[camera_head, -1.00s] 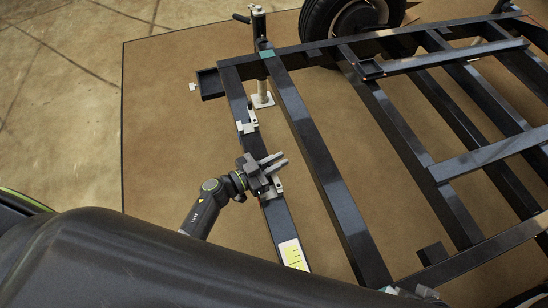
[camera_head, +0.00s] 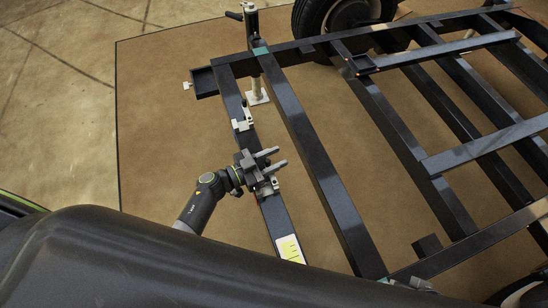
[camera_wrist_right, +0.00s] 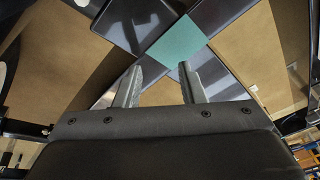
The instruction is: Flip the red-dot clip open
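Two light-coloured clips sit on the dark front beam of the trailer frame (camera_head: 278,222) in the head view. One clip (camera_head: 243,120) is farther up the beam. The other clip (camera_head: 268,188) is nearer, directly beside and partly under my left gripper.
A yellow-and-white label (camera_head: 290,249) is on the beam below the nearer clip. A jack post (camera_head: 253,50) and a wheel (camera_head: 340,18) stand at the back. Dark crossbeams fill the right. Brown floor matting (camera_head: 165,110) is open left of the beam.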

